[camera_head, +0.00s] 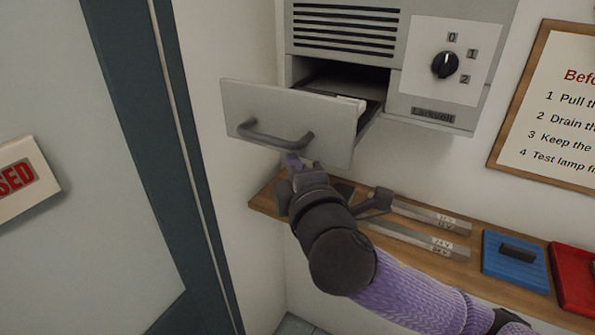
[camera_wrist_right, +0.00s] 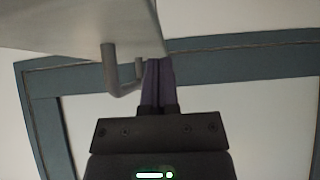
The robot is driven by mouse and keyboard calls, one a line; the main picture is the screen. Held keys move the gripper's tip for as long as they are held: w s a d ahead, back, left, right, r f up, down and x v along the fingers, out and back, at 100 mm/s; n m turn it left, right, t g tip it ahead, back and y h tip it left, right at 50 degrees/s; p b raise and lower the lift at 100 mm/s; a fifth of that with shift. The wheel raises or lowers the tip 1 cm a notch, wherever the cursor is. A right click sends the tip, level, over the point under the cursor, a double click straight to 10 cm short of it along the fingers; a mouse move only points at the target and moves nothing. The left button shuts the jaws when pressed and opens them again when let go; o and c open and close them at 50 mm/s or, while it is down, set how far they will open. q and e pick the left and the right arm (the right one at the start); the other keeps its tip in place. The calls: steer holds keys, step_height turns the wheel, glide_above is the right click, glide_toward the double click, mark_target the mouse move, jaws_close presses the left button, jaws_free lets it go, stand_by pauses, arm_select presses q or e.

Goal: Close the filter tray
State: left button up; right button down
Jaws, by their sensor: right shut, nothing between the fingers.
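The filter tray (camera_head: 327,131) is a grey drawer pulled out of the grey wall unit (camera_head: 343,34), with a dark gap showing behind its front panel. A curved dark handle (camera_head: 275,139) is fixed on its front; the handle also shows in the right wrist view (camera_wrist_right: 118,75). My right gripper (camera_head: 292,161) is just below the handle and the tray's lower edge. Its fingers are shut and empty. They also show in the right wrist view (camera_wrist_right: 157,75), close beside the handle; I cannot tell whether they touch it. My left gripper is not in view.
A wooden shelf (camera_head: 262,200) runs below the unit, under my right arm. It bears labelled metal strips (camera_head: 424,236), a blue block (camera_head: 515,263) and a red one (camera_head: 577,281). A knob (camera_head: 445,65) sits right of the tray, and a framed notice (camera_head: 540,110) hangs farther right.

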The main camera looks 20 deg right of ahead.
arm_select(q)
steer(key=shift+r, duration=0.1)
arm_select(e)
steer(key=shift+w+d, duration=0.2)
steer(key=shift+d, duration=0.05)
